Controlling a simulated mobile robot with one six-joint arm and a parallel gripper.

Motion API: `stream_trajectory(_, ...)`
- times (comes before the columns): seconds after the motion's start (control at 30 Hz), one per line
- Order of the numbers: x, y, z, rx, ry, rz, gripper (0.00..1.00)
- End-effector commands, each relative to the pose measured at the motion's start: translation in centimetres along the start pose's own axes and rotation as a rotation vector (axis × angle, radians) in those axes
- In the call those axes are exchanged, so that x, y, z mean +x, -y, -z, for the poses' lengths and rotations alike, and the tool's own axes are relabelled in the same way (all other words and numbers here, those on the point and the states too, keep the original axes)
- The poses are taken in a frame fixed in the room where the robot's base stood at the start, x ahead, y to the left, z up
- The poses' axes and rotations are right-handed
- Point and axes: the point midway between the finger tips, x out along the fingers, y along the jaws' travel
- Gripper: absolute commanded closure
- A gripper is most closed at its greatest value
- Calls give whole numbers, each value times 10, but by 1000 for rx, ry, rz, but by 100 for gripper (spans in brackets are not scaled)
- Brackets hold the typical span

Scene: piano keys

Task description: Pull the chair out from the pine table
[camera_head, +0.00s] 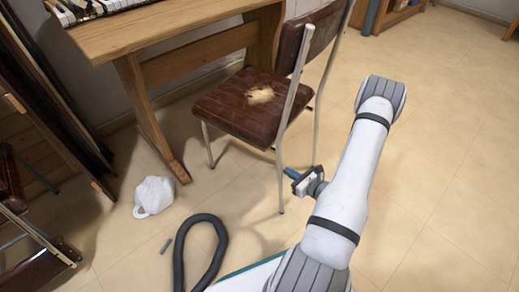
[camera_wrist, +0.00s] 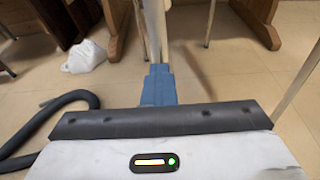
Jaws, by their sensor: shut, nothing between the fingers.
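The chair (camera_head: 238,118) has a worn brown seat with a torn pale patch, a brown backrest (camera_head: 309,33) and pale metal legs. It stands partly in at the pine table (camera_head: 172,32). In the wrist view, the fingers of my gripper (camera_wrist: 158,72) are shut and empty. A pale chair leg (camera_wrist: 155,28) stands right in line beyond the fingertips; I cannot tell whether they touch it.
A white bag-like object (camera_head: 154,195) lies on the floor by the table leg. A black hose (camera_head: 180,245) loops on the floor near my base. Folded dark furniture (camera_head: 45,90) leans at the left. The tiled floor at the right (camera_head: 450,130) is clear.

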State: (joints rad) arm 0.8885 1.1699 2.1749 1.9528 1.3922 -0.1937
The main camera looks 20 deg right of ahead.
Motion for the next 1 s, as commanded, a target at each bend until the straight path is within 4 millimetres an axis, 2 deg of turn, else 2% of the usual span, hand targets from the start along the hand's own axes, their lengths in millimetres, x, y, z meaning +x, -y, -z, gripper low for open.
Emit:
stream_trajectory(0.73,-44,0,11,0,0,1,100)
stream_trajectory(1.0,-51,0,13,-1,0,-1,100)
